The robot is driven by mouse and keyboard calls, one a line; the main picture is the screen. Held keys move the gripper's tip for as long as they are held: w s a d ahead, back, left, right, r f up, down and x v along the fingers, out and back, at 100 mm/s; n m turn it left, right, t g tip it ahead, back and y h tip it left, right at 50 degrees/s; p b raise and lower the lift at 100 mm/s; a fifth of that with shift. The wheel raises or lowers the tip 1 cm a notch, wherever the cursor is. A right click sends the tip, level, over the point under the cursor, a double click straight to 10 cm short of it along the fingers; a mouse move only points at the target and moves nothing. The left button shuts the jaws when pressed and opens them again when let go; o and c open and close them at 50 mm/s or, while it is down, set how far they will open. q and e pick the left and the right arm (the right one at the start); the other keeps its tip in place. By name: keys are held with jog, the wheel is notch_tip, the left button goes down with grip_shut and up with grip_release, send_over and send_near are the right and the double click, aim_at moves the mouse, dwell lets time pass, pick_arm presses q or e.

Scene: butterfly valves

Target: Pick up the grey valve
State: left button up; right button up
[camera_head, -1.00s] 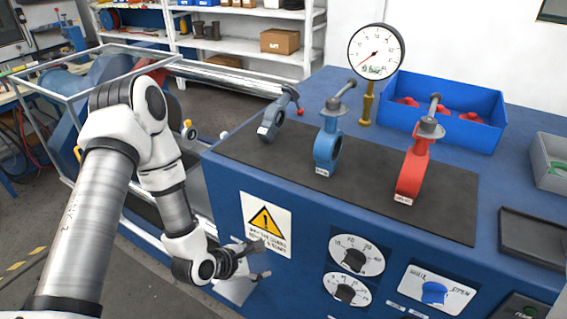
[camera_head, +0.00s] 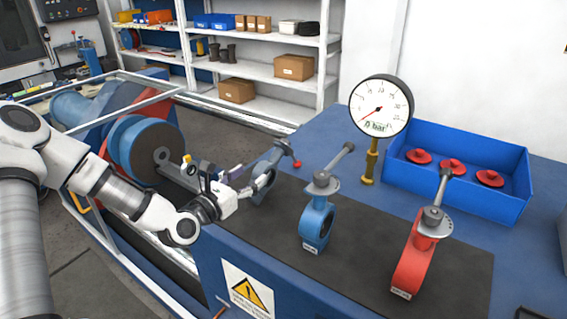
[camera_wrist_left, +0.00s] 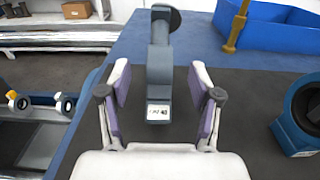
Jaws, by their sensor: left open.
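The grey valve (camera_head: 263,187) stands upright at the left end of the black mat on the blue bench, its lever pointing up and right. My left gripper (camera_head: 243,177) is right beside it and partly covers it in the head view. In the left wrist view the grey valve (camera_wrist_left: 159,78), with a white label low on its front, stands between the two purple-padded fingers of my gripper (camera_wrist_left: 159,92). The fingers are open, with a gap on each side of the valve. My right gripper is out of view.
A blue valve (camera_head: 316,222) and a red valve (camera_head: 413,255) stand to the right on the mat (camera_head: 345,262). Behind them are a pressure gauge (camera_head: 380,108) and a blue bin (camera_head: 470,198) with red parts. A machine with a framed guard (camera_head: 140,85) lies left.

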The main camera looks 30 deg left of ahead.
aim_at(262, 165)
pick_arm(q)
jog(key=shift+w, duration=0.6)
jog(key=shift+r, duration=0.15)
jog(key=shift+s+r, duration=0.1)
jog(key=shift+r, duration=0.15)
jog(key=shift+r+p, duration=0.15)
jog(key=shift+p, duration=0.2)
jog(key=w, duration=0.2)
jog(key=w+p, duration=0.1)
jog(key=w, duration=0.1)
jog(key=w+f+p, duration=0.1)
jog(key=w, duration=0.1)
jog(key=shift+w+d+f, duration=0.1)
jog(key=shift+d, duration=0.25)
jog(key=shift+s, duration=0.3)
jog(key=shift+s+a+r, duration=0.1)
jog(key=shift+s+r, duration=0.1)
jog(key=c, duration=1)
grip_shut()
jog(key=shift+w, duration=0.15)
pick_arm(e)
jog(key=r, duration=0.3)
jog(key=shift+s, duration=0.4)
